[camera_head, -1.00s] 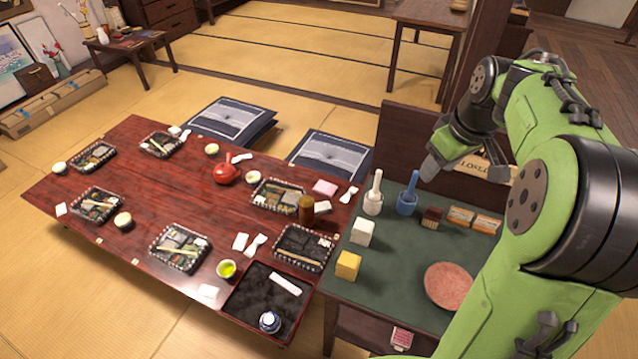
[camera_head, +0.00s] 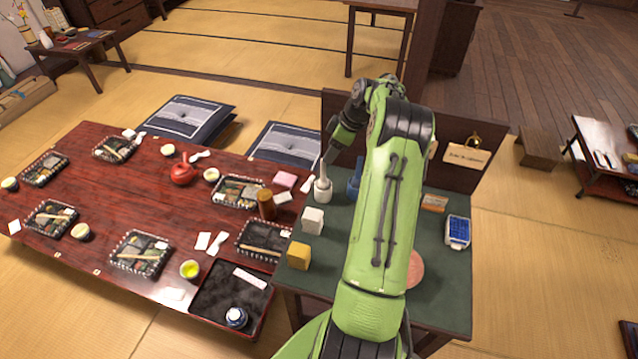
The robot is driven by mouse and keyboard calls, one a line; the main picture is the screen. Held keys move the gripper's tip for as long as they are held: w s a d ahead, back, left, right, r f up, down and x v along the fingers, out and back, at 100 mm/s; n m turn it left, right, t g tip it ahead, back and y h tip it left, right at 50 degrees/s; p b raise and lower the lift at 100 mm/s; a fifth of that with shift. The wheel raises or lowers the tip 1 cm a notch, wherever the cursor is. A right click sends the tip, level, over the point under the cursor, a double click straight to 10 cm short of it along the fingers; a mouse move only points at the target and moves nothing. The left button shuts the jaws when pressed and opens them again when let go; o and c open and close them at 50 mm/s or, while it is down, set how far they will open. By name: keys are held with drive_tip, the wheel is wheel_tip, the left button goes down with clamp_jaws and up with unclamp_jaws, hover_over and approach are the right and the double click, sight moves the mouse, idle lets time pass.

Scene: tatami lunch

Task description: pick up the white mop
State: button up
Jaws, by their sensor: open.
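The white mop (camera_head: 322,187) stands upright at the back left corner of the green-topped side table (camera_head: 442,290), its wide end down and its thin handle up. My gripper (camera_head: 331,154) is open, just above and beside the top of that handle. Whether the handle is between the fingers is too small to tell. A similar blue mop (camera_head: 354,181) stands to its right, partly hidden by my arm.
A white block (camera_head: 312,220) and a yellow block (camera_head: 299,256) lie in front of the white mop. A blue-and-white box (camera_head: 457,231) is at the right. A raised wooden panel (camera_head: 479,178) stands behind. The laid red table (camera_head: 160,215) adjoins on the left.

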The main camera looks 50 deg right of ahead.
sight(321, 168)
drive_tip(key=x, duration=0.9)
drive_tip(key=shift+w+d+f, duration=0.1)
drive_tip(key=shift+d+f, duration=0.05)
drive_tip(key=shift+c, duration=1)
clamp_jaws()
